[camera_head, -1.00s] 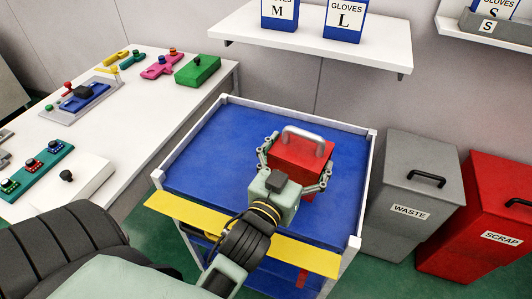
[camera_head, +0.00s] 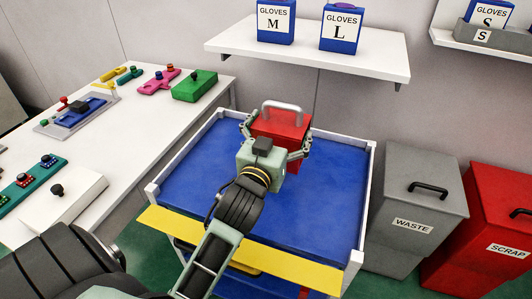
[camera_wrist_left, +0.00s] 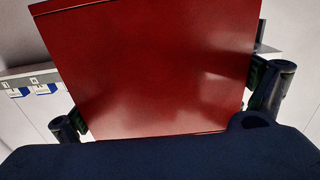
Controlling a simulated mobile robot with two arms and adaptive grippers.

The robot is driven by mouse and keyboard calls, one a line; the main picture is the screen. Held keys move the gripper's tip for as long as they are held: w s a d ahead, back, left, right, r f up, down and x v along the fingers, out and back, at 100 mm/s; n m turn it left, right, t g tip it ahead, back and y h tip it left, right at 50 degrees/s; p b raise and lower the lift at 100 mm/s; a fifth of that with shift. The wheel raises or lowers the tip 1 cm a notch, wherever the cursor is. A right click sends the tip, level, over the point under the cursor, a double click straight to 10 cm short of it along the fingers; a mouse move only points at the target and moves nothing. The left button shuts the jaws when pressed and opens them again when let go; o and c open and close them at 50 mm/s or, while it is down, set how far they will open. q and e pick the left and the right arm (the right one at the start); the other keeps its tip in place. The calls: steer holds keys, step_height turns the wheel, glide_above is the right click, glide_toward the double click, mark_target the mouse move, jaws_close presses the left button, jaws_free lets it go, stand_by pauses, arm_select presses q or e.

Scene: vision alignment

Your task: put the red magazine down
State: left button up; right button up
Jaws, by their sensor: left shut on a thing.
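The red magazine (camera_head: 281,124), a box with a grey handle on top, is at the back edge of the blue-topped cart (camera_head: 310,205) in the head view. My left gripper (camera_head: 277,138) is shut on it, with a finger at each side. Whether its underside touches the cart top is hidden behind the gripper. In the left wrist view the magazine's red face (camera_wrist_left: 160,70) fills most of the picture between the fingers (camera_wrist_left: 168,108). My right gripper is not in view.
The cart top is clear in front and to the right, with a yellow front strip (camera_head: 240,255) and raised white rails. A white table (camera_head: 130,130) with coloured parts stands left. A shelf (camera_head: 310,50) with glove boxes hangs behind. Grey waste (camera_head: 415,205) and red scrap (camera_head: 485,230) bins stand right.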

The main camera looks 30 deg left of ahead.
arm_select(q)
steer(key=shift+s+a+f, duration=0.8)
steer(key=shift+s+a, duration=0.25)
steer(key=shift+s+a+f, duration=0.25)
steer(key=shift+a+f, duration=0.05)
steer(key=shift+f, duration=0.1)
step_height(320, 180, down, 3)
steer(key=shift+f+b, duration=0.2)
steer(key=shift+b, duration=0.1)
steer(key=shift+f, duration=0.15)
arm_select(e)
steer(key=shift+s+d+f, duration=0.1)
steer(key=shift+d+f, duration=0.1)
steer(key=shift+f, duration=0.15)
arm_select(q)
steer(key=shift+f+b, duration=0.35)
steer(key=shift+f, duration=0.25)
steer(key=o, duration=1.2)
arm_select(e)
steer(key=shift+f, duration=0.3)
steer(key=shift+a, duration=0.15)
